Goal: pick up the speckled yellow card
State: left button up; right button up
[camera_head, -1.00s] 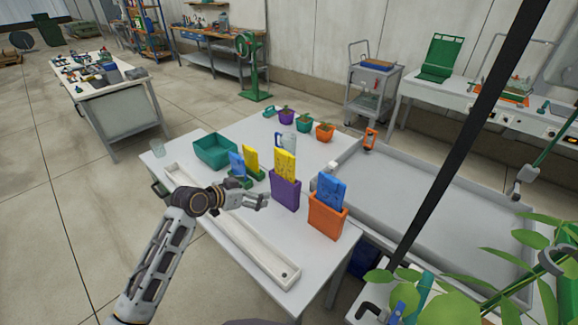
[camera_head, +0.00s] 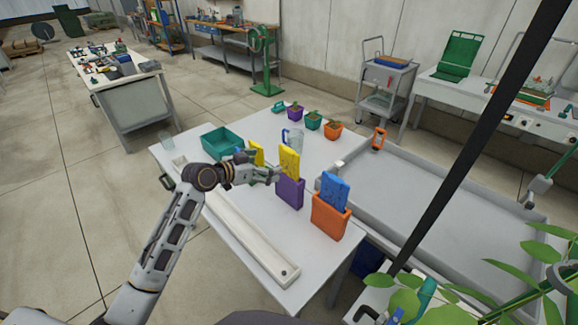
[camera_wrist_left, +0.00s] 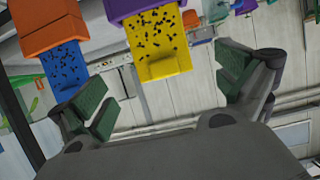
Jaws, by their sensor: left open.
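A yellow card (camera_head: 289,161) stands upright in a purple holder (camera_head: 290,193) on the white table. In the left wrist view the yellow card (camera_wrist_left: 158,42) shows black speckles, and the purple holder (camera_wrist_left: 125,8) is at the top edge. My left gripper (camera_head: 273,175) is open and empty, just left of this card in the head view. In the wrist view the card lies ahead, between the spread fingers (camera_wrist_left: 168,92), with no visible contact. A second yellow card (camera_head: 257,153) is partly hidden behind my gripper; its surface is too small to read. My right gripper is not in view.
A blue card (camera_head: 334,190) stands in an orange holder (camera_head: 330,217) right of the purple one; it is speckled in the wrist view. A clear jug (camera_head: 294,139) stands behind. A teal bin (camera_head: 221,141) and a long white trough (camera_head: 245,232) are on the left.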

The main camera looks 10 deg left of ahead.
aim_at(288, 163)
pick_arm(q)
jog(key=x, duration=0.5)
jog(key=shift+w+d+f+p, duration=0.1)
jog(key=shift+w+d+p, duration=0.1)
jog(key=shift+p, duration=0.1)
jog(key=shift+w+d+f, duration=0.3)
jog(key=shift+w+d, duration=0.05)
jog(key=shift+w, duration=0.2)
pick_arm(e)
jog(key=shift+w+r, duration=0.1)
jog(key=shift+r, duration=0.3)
pick_arm(q)
jog(key=shift+w+f, duration=0.1)
jog(key=shift+f, duration=0.05)
jog(key=shift+w+d+f+p, duration=0.5)
jog(key=shift+w+d+f, duration=0.25)
jog(key=shift+w+f, duration=0.25)
jog(key=shift+x, duration=1)
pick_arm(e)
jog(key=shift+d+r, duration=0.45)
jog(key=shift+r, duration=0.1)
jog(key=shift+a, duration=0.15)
pick_arm(q)
jog(key=c, duration=0.8)
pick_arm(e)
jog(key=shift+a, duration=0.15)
